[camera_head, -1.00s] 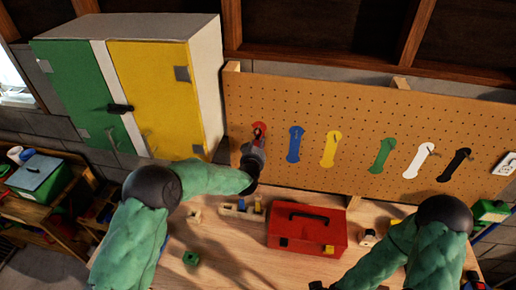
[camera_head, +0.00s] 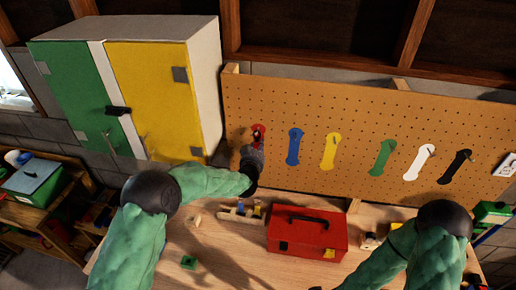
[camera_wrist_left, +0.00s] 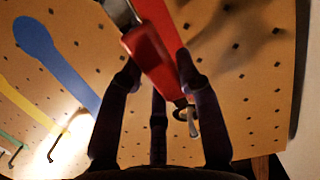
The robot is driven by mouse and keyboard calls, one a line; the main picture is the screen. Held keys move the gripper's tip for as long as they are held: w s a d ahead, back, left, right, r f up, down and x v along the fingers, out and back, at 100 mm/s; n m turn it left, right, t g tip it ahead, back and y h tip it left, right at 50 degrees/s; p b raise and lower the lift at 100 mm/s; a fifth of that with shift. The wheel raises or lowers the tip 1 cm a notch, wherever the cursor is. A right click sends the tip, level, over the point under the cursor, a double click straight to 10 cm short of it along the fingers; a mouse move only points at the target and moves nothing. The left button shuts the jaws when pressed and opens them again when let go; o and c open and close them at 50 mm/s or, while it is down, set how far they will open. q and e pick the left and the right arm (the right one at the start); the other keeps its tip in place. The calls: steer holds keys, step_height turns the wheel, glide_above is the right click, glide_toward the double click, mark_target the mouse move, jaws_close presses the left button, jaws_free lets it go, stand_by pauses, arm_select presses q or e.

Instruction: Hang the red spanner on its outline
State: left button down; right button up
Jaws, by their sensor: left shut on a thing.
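My left gripper (camera_head: 256,146) is up against the pegboard at its left end. It is shut on the red spanner (camera_wrist_left: 153,45), which shows between the fingers in the left wrist view. A metal hook (camera_wrist_left: 192,122) is at the spanner's lower end in that view; I cannot tell for sure whether it passes through the spanner's hole. In the head view red shows just above the gripper (camera_head: 258,130), where spanner and red outline cannot be told apart. My right arm is at the lower right; its gripper is out of frame.
The pegboard (camera_head: 350,110) carries blue (camera_head: 294,147), yellow (camera_head: 330,152), green (camera_head: 381,159), white and black outlines with hooks. A red toolbox (camera_head: 305,234) and small blocks stand on the workbench below. A green and yellow cabinet (camera_head: 155,95) is close on the left.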

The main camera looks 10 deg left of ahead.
arm_select(q)
steer(key=c, duration=0.8)
jaws_free()
steer(key=shift+s, duration=0.1)
steer(key=v, duration=1.1)
steer(key=shift+s, duration=0.35)
arm_select(e)
steer(key=shift+s, duration=0.1)
